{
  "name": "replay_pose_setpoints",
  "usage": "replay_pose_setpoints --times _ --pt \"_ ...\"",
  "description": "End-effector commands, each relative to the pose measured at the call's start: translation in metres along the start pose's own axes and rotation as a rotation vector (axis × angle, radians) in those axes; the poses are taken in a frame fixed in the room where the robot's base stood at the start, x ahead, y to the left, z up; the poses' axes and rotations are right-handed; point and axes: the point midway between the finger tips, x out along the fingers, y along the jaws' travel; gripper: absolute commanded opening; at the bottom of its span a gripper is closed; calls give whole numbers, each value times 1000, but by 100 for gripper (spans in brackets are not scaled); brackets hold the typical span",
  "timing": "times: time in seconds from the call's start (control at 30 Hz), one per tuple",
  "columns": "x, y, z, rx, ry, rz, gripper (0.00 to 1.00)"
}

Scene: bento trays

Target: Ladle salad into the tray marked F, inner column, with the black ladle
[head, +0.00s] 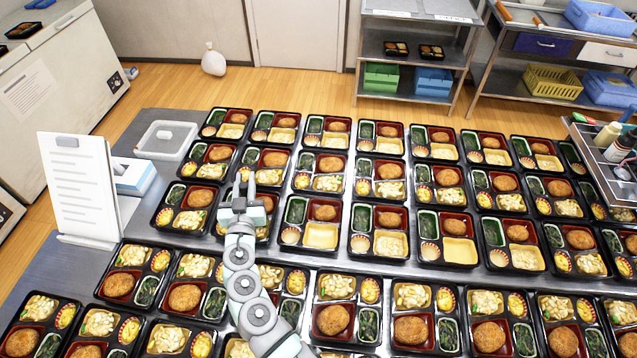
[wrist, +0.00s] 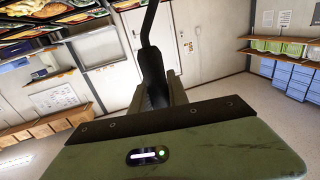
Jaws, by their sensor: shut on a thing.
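My gripper (head: 245,188) is over the left part of the tray rows in the head view. In the wrist view my gripper (wrist: 158,92) is shut on the black ladle (wrist: 150,62), whose thin bent shaft runs up out of the picture. The ladle's bowl is not in sight there, and I cannot make the ladle out in the head view. Pale salad (head: 389,243) fills the yellow compartment of many bento trays. One tray right of my gripper has a bare yellow compartment (head: 320,236), and another farther right has one too (head: 458,251). No letter F is readable.
Filled trays crowd the steel table in several rows, leaving little free room. A white plastic tub (head: 166,139), a tissue box (head: 133,175) and a notice stand (head: 80,186) are at the left. Bottles and utensils (head: 610,140) stand at the right edge.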

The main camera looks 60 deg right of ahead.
Motion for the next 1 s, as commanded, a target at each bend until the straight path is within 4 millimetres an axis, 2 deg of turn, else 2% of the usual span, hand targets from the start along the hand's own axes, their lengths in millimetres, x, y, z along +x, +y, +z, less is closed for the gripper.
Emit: replay_pose_setpoints --times 0.1,0.2,0.3,0.43,0.53,0.67,0.83,1.0 --pt "17 45 -7 4 10 186 0" --pt "17 86 -18 7 8 371 0" --pt "5 122 -34 10 6 560 0" --pt "-22 155 -50 8 4 763 0" --pt "-44 172 -59 8 0 881 0" --pt "-61 183 -66 5 -1 968 0" --pt "-67 187 -64 2 -2 994 0" --pt "-66 187 -52 1 -1 993 0"
